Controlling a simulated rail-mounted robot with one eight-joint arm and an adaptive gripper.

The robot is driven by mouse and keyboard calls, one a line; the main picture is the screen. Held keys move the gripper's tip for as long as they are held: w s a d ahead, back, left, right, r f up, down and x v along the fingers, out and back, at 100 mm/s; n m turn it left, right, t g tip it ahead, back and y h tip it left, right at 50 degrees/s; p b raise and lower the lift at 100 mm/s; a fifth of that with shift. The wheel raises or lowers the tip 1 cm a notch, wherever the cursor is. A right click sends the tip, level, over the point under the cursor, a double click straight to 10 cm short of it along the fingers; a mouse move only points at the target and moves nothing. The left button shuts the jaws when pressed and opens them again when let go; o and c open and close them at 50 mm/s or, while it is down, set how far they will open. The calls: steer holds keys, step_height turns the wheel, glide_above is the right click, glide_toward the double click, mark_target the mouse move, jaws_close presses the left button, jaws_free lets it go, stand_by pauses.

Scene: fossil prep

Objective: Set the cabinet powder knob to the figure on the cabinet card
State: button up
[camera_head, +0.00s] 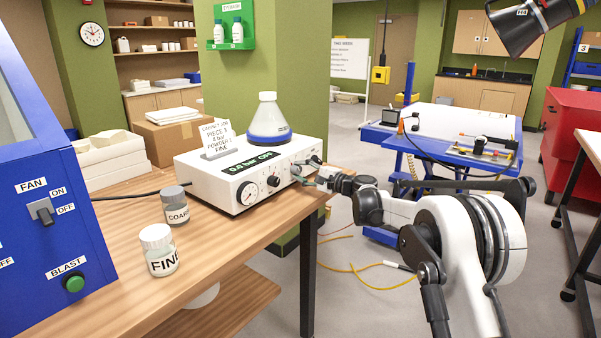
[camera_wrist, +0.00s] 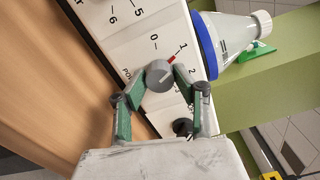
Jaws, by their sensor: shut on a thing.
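The cabinet card (camera_head: 217,139) stands on the white control box (camera_head: 215,184). Its small print seems to read piece 3, 4 bar, powder 1, fine; the powder digit is hard to be sure of. The grey powder knob (camera_wrist: 159,75) shows in the wrist view on the box's front panel, with 0, 1 and 2 printed around it. Its red pointer points at or close to 1. My gripper (camera_wrist: 157,85) is shut on the knob, one green finger on each side. In the head view my gripper (camera_head: 308,178) is at the panel's right part and largely hides the knob.
The box's display (camera_head: 254,161) reads 0.0 bar OFF. A gauge (camera_head: 248,193) and black knob (camera_head: 273,181) sit left of my gripper. A flask (camera_head: 268,121) stands on the box. COARSE (camera_head: 175,205) and FINE (camera_head: 159,250) jars stand on the bench, near the blue cabinet (camera_head: 45,200).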

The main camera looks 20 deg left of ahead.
steer(key=o, duration=1.1)
steer(key=shift+o, duration=0.2)
steer(key=shift+d, duration=0.1)
steer(key=v, duration=1.2)
